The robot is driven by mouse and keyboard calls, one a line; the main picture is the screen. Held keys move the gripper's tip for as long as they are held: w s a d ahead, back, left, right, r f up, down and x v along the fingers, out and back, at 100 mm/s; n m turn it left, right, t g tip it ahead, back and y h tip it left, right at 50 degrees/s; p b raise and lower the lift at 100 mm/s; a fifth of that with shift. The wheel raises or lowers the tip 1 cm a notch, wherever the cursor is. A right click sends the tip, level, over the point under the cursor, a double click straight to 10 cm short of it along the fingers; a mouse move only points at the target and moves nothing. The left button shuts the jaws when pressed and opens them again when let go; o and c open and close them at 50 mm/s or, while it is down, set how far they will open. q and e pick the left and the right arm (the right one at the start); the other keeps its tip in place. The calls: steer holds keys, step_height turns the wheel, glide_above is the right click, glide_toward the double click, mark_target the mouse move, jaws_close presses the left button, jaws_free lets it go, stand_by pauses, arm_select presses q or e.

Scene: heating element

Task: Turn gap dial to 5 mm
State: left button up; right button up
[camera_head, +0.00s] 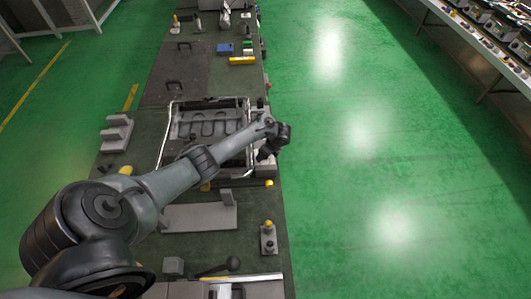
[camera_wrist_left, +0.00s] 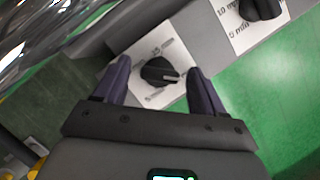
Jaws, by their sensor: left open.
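My left gripper (camera_head: 270,148) is at the right side of the machine on the bench. In the left wrist view my left gripper (camera_wrist_left: 158,68) is open, with a black dial (camera_wrist_left: 158,72) between its two purple-grey fingers. The dial sits on a white label plate, and its pale pointer mark faces right. The small text on this plate is hard to read. A second black dial (camera_wrist_left: 259,9) is at the top right, partly cut off, on a plate marked 10 mm and 5 mm. The gripper hides the dials in the head view. My right gripper is not in view.
The machine (camera_head: 208,124) with a metal frame sits on a long dark bench (camera_head: 160,95). A grey block with a yellow knob (camera_head: 268,238) stands nearer. Open green floor is to the right.

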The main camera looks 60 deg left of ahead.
arm_select(q)
steer(key=shift+c, duration=0.3)
steer(key=c, duration=1)
